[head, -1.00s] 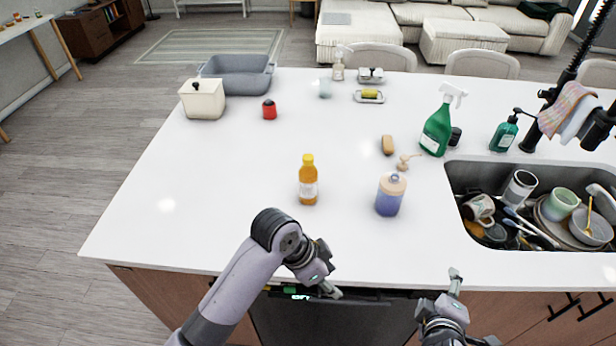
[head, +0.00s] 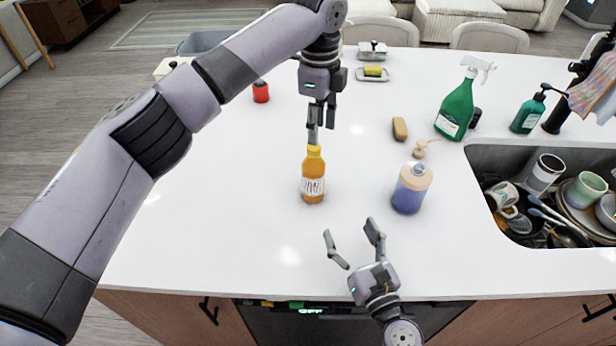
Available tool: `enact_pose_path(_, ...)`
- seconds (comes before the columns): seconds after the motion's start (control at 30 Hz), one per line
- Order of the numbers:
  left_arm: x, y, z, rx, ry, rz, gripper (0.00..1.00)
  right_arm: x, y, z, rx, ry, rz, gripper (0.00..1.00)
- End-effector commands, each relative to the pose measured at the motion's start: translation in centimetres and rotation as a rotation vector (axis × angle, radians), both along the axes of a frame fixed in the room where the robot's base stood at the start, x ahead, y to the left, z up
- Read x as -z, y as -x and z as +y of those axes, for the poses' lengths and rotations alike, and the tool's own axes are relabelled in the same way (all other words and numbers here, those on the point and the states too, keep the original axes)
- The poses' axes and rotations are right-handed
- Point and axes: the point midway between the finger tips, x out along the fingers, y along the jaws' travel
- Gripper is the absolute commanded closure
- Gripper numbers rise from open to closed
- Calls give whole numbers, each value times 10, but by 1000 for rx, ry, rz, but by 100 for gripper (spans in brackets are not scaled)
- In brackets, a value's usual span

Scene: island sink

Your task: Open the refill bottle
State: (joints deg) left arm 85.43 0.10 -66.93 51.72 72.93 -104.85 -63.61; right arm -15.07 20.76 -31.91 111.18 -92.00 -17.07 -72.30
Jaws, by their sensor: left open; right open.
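The refill bottle (head: 313,186), orange with a yellow cap (head: 314,151) and a white label, stands upright on the white island top. The cap is on it. My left gripper (head: 319,128) points down from above, open, with its fingertips at the top of the cap; I cannot tell whether they touch it. My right gripper (head: 350,236) is open and empty over the front of the counter, below and right of the bottle. A dispenser bottle (head: 410,190) with blue liquid stands to the right, and a beige pump head (head: 420,149) lies behind it.
A sink (head: 500,220) full of dishes is at the right. A green spray bottle (head: 457,108), a green soap pump (head: 527,113), a brown block (head: 399,129) and a red jar (head: 261,92) stand farther back. The counter between bottle and dispenser is clear.

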Motion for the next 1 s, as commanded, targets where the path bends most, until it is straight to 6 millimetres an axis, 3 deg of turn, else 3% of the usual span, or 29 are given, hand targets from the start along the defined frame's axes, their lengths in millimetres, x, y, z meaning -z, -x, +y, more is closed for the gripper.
enact_pose_path(0.13,-19,-8,7,5,-14,-14,59,12,2,11,-52,95,-28,29)
enact_pose_path(0.33,-22,-9,8,6,-16,-15,59,11,-13,19,-59,110,-34,29)
enact_pose_path(1.0,-22,-9,8,5,-15,-16,59,11,-131,69,-58,106,-33,29)
